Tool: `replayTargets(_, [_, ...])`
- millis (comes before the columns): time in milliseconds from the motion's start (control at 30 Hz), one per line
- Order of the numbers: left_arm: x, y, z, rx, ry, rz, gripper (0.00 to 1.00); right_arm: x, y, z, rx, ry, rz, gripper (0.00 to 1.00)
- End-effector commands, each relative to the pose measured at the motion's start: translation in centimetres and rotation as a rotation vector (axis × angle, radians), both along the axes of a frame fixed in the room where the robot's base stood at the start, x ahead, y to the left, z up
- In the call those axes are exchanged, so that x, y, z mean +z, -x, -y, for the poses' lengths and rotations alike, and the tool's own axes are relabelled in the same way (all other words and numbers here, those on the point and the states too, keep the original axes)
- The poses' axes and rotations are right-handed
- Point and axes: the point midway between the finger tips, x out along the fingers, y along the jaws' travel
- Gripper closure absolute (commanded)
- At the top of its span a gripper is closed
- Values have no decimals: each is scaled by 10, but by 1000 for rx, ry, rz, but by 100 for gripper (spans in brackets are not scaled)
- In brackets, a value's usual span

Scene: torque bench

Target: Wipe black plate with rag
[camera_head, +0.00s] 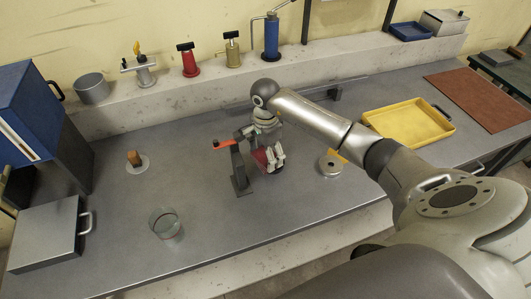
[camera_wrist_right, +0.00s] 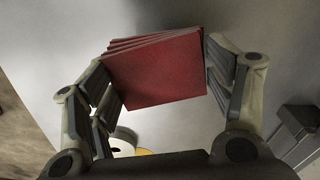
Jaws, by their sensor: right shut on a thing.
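The rag (camera_wrist_right: 155,70) is a red, folded, layered piece. In the wrist view it sits between the two fingers of my right gripper (camera_wrist_right: 165,85), which is shut on it. In the head view my right gripper (camera_head: 273,158) is over the middle of the grey bench, with a little red rag (camera_head: 260,159) showing beside its fingers. I cannot make out a black plate for certain in either view. My left gripper is not in view.
A dark post (camera_head: 239,176) with an orange-handled piece (camera_head: 223,143) stands just left of the gripper. A yellow tray (camera_head: 408,121), a glass dish (camera_head: 165,224) and a grey case (camera_head: 45,235) are on the bench. The front middle is clear.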

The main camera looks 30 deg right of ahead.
Motion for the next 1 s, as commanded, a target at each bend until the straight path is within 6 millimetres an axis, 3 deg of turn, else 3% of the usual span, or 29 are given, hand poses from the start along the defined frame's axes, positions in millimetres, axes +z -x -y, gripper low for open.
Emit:
replayTargets(167, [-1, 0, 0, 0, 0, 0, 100, -1, 0, 2, -1, 1, 0, 44])
replayTargets(600, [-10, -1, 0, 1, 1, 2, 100, -1, 11, 36, -1, 1, 0, 44])
replayTargets(1000, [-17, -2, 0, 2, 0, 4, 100, -4, 11, 36, 0, -1, 0, 44])
